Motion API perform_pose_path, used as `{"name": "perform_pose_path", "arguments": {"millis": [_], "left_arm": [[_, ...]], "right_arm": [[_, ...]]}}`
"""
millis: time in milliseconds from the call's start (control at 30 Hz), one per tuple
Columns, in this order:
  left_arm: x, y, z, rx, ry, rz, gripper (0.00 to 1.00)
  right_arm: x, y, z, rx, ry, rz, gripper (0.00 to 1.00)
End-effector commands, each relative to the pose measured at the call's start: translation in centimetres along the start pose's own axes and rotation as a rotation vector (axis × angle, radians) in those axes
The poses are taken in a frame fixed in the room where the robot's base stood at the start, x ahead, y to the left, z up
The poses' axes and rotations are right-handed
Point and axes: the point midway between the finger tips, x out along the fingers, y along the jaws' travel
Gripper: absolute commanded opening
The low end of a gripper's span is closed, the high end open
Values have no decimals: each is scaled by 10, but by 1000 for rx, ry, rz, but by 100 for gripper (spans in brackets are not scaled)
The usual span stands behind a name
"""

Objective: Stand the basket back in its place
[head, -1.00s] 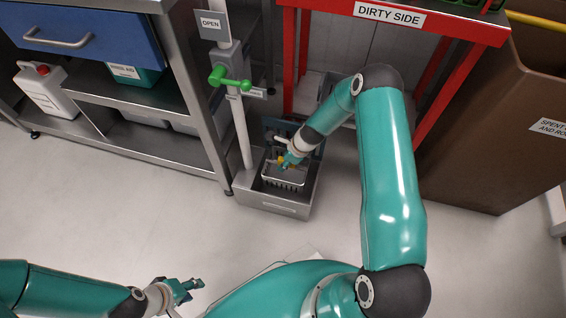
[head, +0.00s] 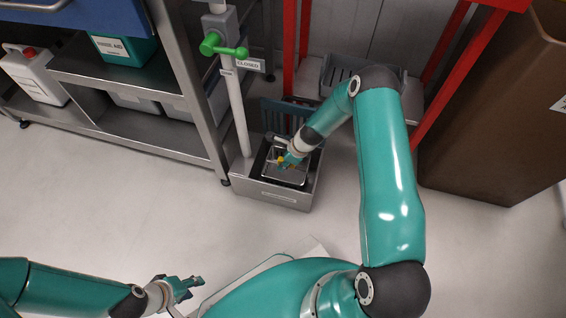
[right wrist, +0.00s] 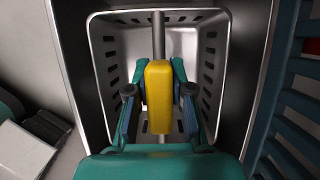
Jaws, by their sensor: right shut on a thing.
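The basket (head: 287,179) is a grey metal one with slotted walls and a yellow handle grip on a crossbar. It sits down inside the steel floor box (head: 272,196), its rim near the box's top; whether it rests on the bottom cannot be told. My right gripper (head: 287,162) is over it. In the right wrist view my right gripper (right wrist: 158,98) is shut on the yellow grip, with the basket's slotted wall (right wrist: 212,62) around it. My left gripper (head: 188,287) is low at the left, away from the basket; its jaw state is unclear.
A post with a green valve handle (head: 222,47) and a CLOSED sign (head: 248,64) rises beside the box. A blue slatted panel (head: 284,113) stands behind it. A steel shelf unit (head: 150,79) is left, a red frame (head: 460,70) and brown bin (head: 500,130) right. The front floor is clear.

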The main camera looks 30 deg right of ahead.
Motion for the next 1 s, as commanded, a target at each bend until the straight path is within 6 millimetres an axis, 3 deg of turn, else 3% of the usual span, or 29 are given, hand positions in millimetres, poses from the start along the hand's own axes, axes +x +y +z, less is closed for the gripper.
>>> {"name": "perform_pose_path", "arguments": {"millis": [400,1000], "left_arm": [[30,-11,0,0,0,0,40],[30,-11,0,0,0,0,40]], "right_arm": [[36,-1,-14,-1,0,-1,0],[37,0,-14,-2,0,0,0]]}}
